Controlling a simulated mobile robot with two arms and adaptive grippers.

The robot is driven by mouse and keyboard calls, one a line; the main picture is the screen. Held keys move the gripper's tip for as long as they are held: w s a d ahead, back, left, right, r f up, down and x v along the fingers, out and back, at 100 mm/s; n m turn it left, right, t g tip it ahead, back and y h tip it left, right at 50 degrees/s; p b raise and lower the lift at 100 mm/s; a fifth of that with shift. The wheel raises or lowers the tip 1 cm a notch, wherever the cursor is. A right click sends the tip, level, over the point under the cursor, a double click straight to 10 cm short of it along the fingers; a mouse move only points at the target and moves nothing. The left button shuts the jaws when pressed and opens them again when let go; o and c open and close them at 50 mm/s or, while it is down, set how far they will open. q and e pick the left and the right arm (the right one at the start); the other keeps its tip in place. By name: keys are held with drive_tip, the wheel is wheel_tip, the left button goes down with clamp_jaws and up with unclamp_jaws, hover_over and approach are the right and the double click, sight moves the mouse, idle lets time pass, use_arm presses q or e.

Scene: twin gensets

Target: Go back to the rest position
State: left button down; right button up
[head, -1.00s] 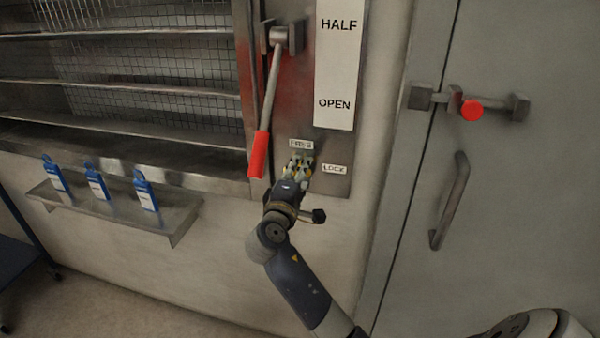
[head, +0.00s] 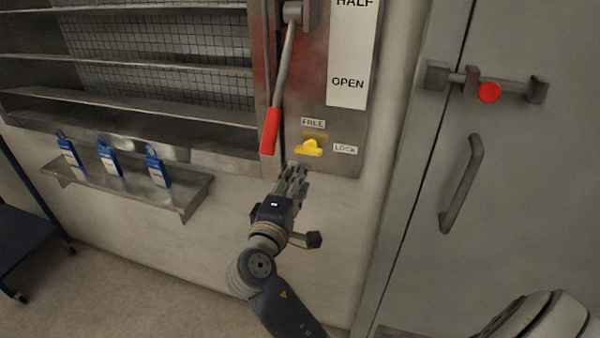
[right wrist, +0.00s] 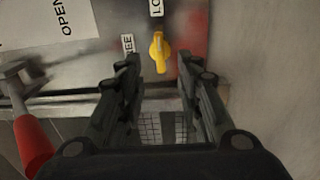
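My right gripper (head: 295,172) is in front of the metal panel, just below the yellow latch (head: 308,147). In the right wrist view its two fingers (right wrist: 157,75) are spread, with nothing held between them. The yellow latch (right wrist: 159,52) shows beyond the fingertips, apart from them. The FREE label (head: 313,122) is above the latch and the LOCK label (head: 345,149) is to its right. My left gripper is not in view.
A lever with a red grip (head: 270,131) hangs close to the upper left of my right gripper. A grey door with a handle (head: 461,184) and a red-knobbed bolt (head: 489,92) stands at right.

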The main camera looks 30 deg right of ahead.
drive_tip(key=shift+f, duration=0.1)
idle(0.4)
drive_tip(key=w+a+f+n+y, duration=0.2)
drive_tip(key=f+y, duration=0.1)
drive_tip(key=f, duration=0.7)
drive_tip(key=w+a+f+n+y, duration=0.1)
drive_tip(key=a+f+y, duration=0.2)
drive_tip(key=f, duration=0.8)
drive_tip(key=s+a+f+g+y, duration=0.2)
drive_tip(key=s+f, duration=0.3)
drive_tip(key=f, duration=0.7)
drive_tip(key=s+a+f+g+y, duration=0.2)
drive_tip(key=s+f, duration=0.3)
drive_tip(key=f, duration=0.7)
drive_tip(key=s+f+m+g+y, duration=0.3)
drive_tip(key=s+f, duration=0.9)
drive_tip(key=s, duration=0.2)
drive_tip(key=s+d+f+m+g, duration=0.1)
drive_tip(key=s+f, duration=0.3)
drive_tip(key=s, duration=0.8)
drive_tip(key=s+d+f+m+g, duration=0.1)
drive_tip(key=s+f+m, duration=0.3)
drive_tip(key=s, duration=0.8)
drive_tip(key=shift+d+f+m+g+y+p, duration=0.3)
drive_tip(key=shift+d+f+g+y+p, duration=0.25)
drive_tip(key=shift+g, duration=0.25)
